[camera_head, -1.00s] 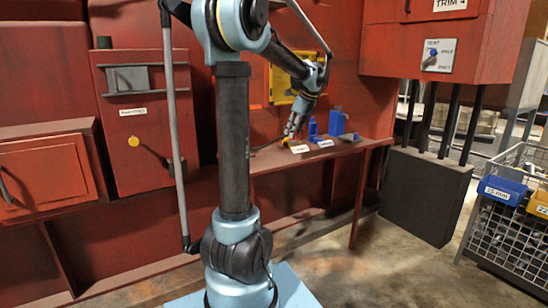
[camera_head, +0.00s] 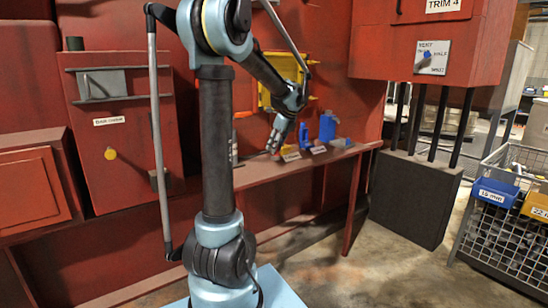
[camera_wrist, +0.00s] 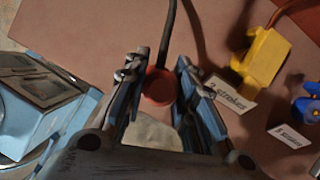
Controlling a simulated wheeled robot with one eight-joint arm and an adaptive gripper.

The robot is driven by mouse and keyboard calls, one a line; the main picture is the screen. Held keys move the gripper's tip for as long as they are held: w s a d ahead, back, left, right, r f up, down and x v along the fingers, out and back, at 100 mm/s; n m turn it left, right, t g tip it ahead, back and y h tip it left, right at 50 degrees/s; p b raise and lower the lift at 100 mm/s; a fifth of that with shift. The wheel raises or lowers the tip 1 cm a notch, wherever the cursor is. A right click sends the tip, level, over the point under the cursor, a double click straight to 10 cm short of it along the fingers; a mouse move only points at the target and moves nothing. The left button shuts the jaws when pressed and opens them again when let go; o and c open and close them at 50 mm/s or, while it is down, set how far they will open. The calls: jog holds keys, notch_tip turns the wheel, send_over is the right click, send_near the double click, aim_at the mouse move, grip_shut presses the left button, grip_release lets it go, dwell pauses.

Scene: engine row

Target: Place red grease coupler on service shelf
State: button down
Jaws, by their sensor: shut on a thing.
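The red grease coupler (camera_wrist: 158,88) shows in the wrist view as a round red piece between my fingertips, with a dark hose running up from it. My gripper (camera_wrist: 160,70) is shut on it. In the head view my gripper (camera_head: 272,146) is low over the service shelf (camera_head: 258,174), near its back and left of the labels; the coupler is too small to make out there. The bare shelf top (camera_wrist: 85,28) spreads below the fingers in the wrist view. I cannot tell whether the coupler touches it.
In the wrist view, a yellow fitting (camera_wrist: 262,60) with a "2 strokes" label (camera_wrist: 230,97) and a blue fitting (camera_wrist: 307,108) lie to the right. In the head view, blue containers (camera_head: 327,127) stand right of my gripper. A yellow frame (camera_head: 284,80) hangs behind.

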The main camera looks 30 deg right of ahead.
jog(key=shift+f, duration=2.1)
jog(key=c, duration=1.3)
grip_release()
jog(key=shift+f, duration=0.1)
jog(key=v, duration=1.2)
jog(key=shift+a, duration=0.1)
